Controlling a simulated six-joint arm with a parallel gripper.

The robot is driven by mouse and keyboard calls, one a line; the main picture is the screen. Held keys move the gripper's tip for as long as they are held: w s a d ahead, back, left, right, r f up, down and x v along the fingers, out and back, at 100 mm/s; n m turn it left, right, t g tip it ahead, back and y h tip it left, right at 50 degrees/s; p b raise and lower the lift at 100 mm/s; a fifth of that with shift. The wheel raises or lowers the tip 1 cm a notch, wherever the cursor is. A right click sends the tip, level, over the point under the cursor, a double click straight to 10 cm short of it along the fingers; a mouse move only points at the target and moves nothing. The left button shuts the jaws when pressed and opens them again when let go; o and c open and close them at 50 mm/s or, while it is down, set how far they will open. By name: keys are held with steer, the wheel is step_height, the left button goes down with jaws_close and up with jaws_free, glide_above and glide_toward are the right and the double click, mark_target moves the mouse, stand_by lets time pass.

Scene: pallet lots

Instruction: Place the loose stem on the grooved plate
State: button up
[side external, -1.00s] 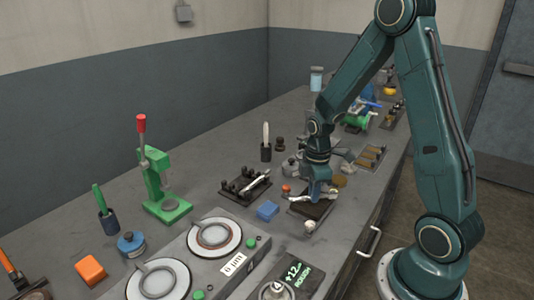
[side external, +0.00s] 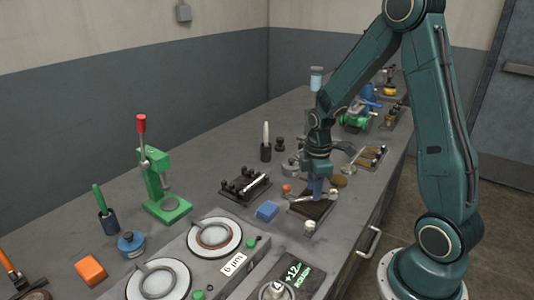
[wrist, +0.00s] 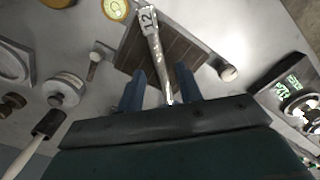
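The loose stem (wrist: 153,45) is a pale metal rod with a flat end marked 12, seen in the wrist view. It lies over the dark brown grooved plate (wrist: 187,52), roughly along the grooves; I cannot tell whether it sits in one. My gripper (wrist: 160,82) has its two blue fingers apart, one on each side of the stem, with gaps visible. In the side view my gripper (side external: 317,194) points down over the plate (side external: 313,211), and the stem (side external: 302,198) shows as a light streak there. The stem's near end is partly hidden by my gripper body.
A white-topped knob (side external: 310,226) stands close by the plate's near edge. A blue block (side external: 267,211) and a black rack (side external: 235,188) with a bright rod lie to the left. A gold disc (wrist: 116,9) lies beyond the plate. Several other tools crowd the bench.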

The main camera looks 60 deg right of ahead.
step_height(320, 180, up, 10)
steer(key=shift+r, duration=0.2)
stand_by(0.3)
steer(key=shift+a, duration=0.1)
stand_by(0.3)
steer(key=s+a+r+m+t, duration=0.5)
steer(key=s+a+r+m, duration=0.4)
steer(key=s+a, duration=0.4)
steer(key=shift+s+a+r+t, duration=0.3)
steer(key=shift+s+a+r, duration=0.1)
steer(key=shift+r, duration=0.45)
stand_by(0.7)
